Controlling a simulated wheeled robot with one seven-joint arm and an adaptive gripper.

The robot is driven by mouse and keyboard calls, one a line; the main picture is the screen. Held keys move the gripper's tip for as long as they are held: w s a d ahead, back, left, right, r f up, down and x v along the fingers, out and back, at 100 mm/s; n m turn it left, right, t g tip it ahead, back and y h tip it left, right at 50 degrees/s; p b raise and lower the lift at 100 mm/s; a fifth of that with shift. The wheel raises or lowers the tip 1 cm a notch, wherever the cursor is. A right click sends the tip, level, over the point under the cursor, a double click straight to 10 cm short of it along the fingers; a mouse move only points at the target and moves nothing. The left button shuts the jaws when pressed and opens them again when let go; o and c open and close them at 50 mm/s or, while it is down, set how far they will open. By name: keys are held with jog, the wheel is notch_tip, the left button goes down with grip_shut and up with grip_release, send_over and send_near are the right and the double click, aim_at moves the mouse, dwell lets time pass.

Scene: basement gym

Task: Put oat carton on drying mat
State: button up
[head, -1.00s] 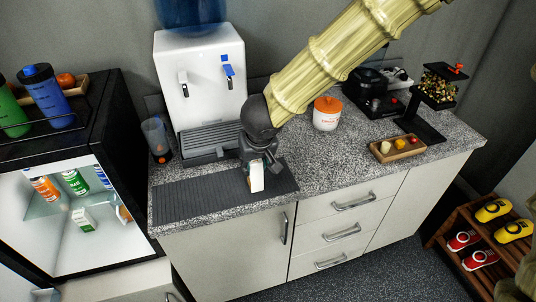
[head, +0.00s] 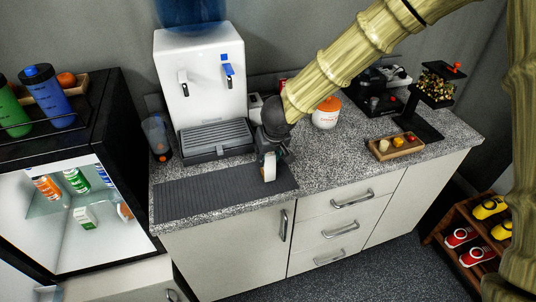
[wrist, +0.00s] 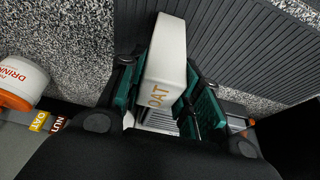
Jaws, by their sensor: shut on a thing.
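The white oat carton (head: 269,172) is in my gripper (head: 270,158), over the right end of the dark ribbed drying mat (head: 205,194) on the counter. In the wrist view the carton (wrist: 168,48) shows its "OAT" lettering between the two green-lined fingers of my gripper (wrist: 164,98). The mat (wrist: 235,45) lies behind and below the carton there. The gripper is shut on the carton. I cannot tell whether the carton's base touches the mat.
The water dispenser (head: 200,80) stands behind the mat, with its drip tray (head: 215,138) close to my gripper. A white canister with an orange lid (head: 326,113) and a wooden tray (head: 397,147) stand to the right. The mat's left part is clear.

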jog(key=shift+s+r, duration=0.1)
jog(key=o, duration=1.2)
jog(key=p+v, duration=0.1)
jog(key=v, duration=1.1)
